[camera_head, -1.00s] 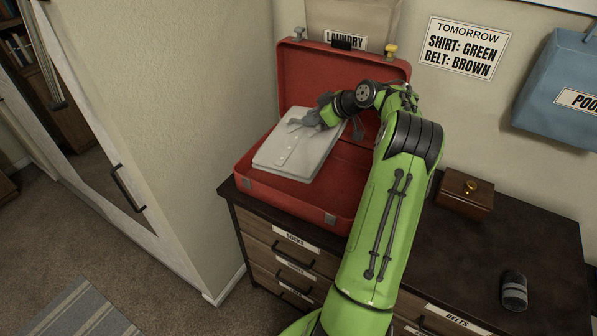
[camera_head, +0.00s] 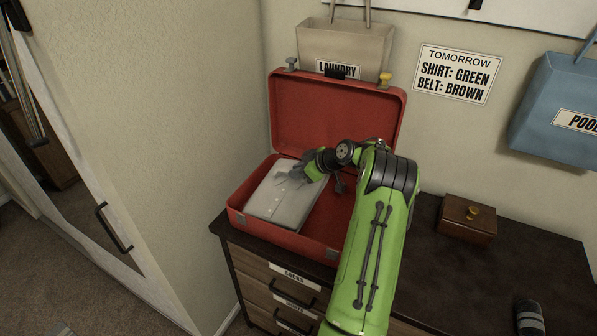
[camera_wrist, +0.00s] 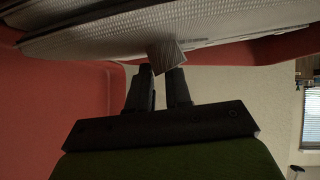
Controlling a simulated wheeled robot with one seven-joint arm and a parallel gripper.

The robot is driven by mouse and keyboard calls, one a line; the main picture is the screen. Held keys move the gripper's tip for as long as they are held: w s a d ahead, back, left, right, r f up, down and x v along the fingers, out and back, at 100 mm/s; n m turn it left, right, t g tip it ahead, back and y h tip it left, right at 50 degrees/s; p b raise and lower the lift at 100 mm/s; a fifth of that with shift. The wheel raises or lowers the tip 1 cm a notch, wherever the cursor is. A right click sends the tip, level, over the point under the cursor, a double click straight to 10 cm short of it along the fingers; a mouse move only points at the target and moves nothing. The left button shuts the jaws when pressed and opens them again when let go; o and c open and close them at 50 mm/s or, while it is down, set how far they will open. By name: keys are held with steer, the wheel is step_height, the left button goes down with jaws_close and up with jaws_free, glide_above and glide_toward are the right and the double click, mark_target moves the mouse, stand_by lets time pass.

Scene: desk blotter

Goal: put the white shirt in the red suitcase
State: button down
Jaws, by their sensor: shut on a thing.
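The white folded shirt (camera_head: 280,203) lies in the left part of the open red suitcase (camera_head: 243,219), which stands on the dresser top with its lid up at the back. My gripper (camera_head: 303,178) is at the shirt's back right edge, inside the suitcase. In the wrist view my gripper (camera_wrist: 160,75) is shut on a small bit of the pale shirt (camera_wrist: 165,55), whose cloth stretches above the fingers. The red suitcase wall (camera_wrist: 60,95) shows beside it. Whether the shirt rests fully on the suitcase floor is hard to tell.
A beige laundry bag (camera_head: 345,45) hangs behind the lid, and a blue bag (camera_head: 560,110) hangs at right. A wooden box (camera_head: 467,218) and a dark rolled item (camera_head: 529,318) are on the dresser top (camera_head: 440,265). A wall sign (camera_head: 457,74) reads shirt green, belt brown.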

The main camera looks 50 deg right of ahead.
steer(key=c, duration=1.1)
jaws_free()
steer(key=shift+o, duration=0.2)
steer(key=shift+r, duration=0.1)
steer(key=p+v, duration=0.2)
steer(key=v, duration=1)
steer(key=w+a+r+g, duration=0.2)
steer(key=a+r, duration=0.2)
steer(key=a, duration=0.8)
steer(key=w+a+r+g, duration=0.2)
steer(key=a+r, duration=0.2)
steer(key=a, duration=0.7)
steer(key=s+a+r+m+h, duration=0.1)
steer(key=s+a+r+m, duration=0.15)
steer(key=s+a, duration=0.9)
steer(key=s+a+f+m, duration=0.1)
steer(key=s+a, duration=0.4)
steer(key=s, duration=0.5)
steer(key=shift+s+a+f+m+g, duration=0.2)
steer(key=shift+s+f+m+g, duration=0.15)
steer(key=shift+f, duration=0.4)
